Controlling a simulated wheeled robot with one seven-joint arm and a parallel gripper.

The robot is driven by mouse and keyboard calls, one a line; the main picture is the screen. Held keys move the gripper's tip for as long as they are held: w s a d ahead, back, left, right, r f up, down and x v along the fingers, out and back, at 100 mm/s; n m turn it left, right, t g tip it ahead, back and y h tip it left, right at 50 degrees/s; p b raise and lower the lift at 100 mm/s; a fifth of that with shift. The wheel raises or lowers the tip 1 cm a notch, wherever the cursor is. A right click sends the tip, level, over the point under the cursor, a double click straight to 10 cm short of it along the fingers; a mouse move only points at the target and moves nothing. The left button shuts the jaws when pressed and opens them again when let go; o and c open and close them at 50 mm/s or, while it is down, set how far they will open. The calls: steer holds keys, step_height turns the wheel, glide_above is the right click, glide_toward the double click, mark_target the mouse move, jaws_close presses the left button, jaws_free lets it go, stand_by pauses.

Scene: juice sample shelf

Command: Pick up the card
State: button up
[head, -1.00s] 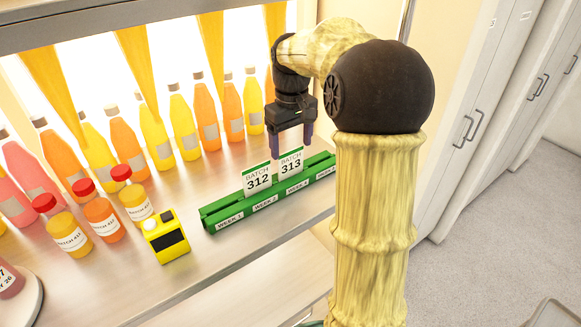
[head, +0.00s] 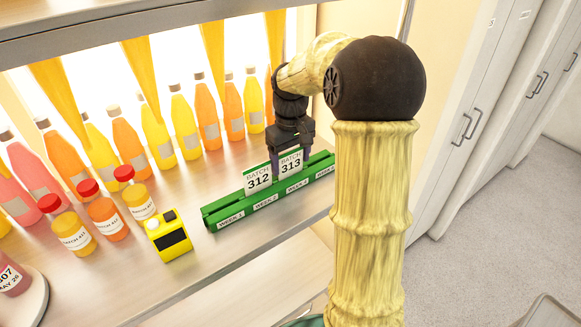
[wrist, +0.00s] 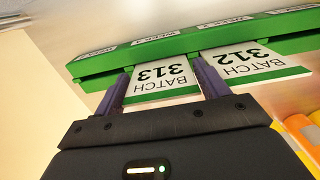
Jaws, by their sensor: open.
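Two white cards with green top edges stand in a green slotted rail (head: 222,212). The card reading BATCH 313 (head: 291,167) is on the right and the card reading BATCH 312 (head: 258,180) is on its left. In the wrist view the 313 card (wrist: 160,80) lies between the two purple fingers of my gripper (wrist: 162,88), and the 312 card (wrist: 250,62) is just outside the right finger. Whether a finger touches the 313 card I cannot tell.
The rail carries WEEK labels along its front. Left of it stand a yellow device (head: 167,236) and red-capped sample bottles (head: 108,219). A row of tall juice bottles (head: 207,112) stands behind. The shelf front is clear.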

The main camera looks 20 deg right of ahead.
steer(key=c, duration=0.6)
step_height(320, 180, up, 10)
steer(key=shift+b, duration=0.8)
steer(key=shift+w+f, duration=0.1)
